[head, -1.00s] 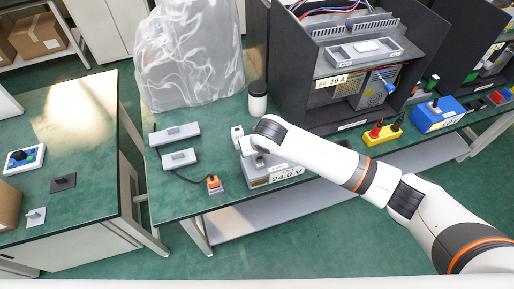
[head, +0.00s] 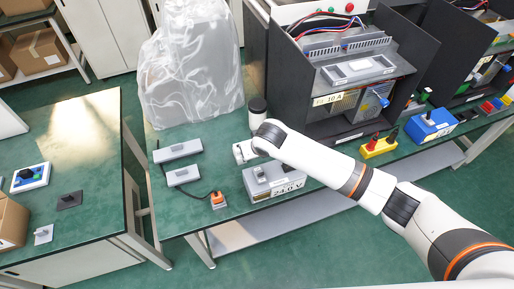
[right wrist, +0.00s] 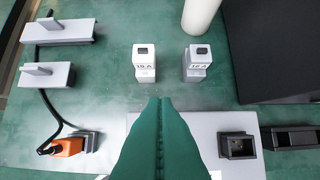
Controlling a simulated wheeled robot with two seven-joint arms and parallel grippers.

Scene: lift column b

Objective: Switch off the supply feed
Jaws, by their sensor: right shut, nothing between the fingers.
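The switch for the supply feed cannot be told for certain. A grey box marked 24.0 V (head: 275,185) stands near the bench's front edge. Its top shows in the right wrist view (right wrist: 205,122), with a dark square socket (right wrist: 237,147). Left of it, an orange plug-like part (head: 217,199) sits at the end of a black cable, also in the wrist view (right wrist: 66,147). Two grey units (head: 178,151) (head: 184,175) lie behind, with upright levers in the wrist view. My right gripper (right wrist: 160,103) is shut and empty over the grey box. My left gripper is out of view.
Two white blocks marked 10 A (right wrist: 145,64) (right wrist: 198,64) stand beyond my fingers. A white, black-lidded container (head: 257,112) and a black cabinet (head: 345,100) are behind. A plastic-covered object (head: 190,65) stands at the back. A yellow unit (head: 378,147) is right.

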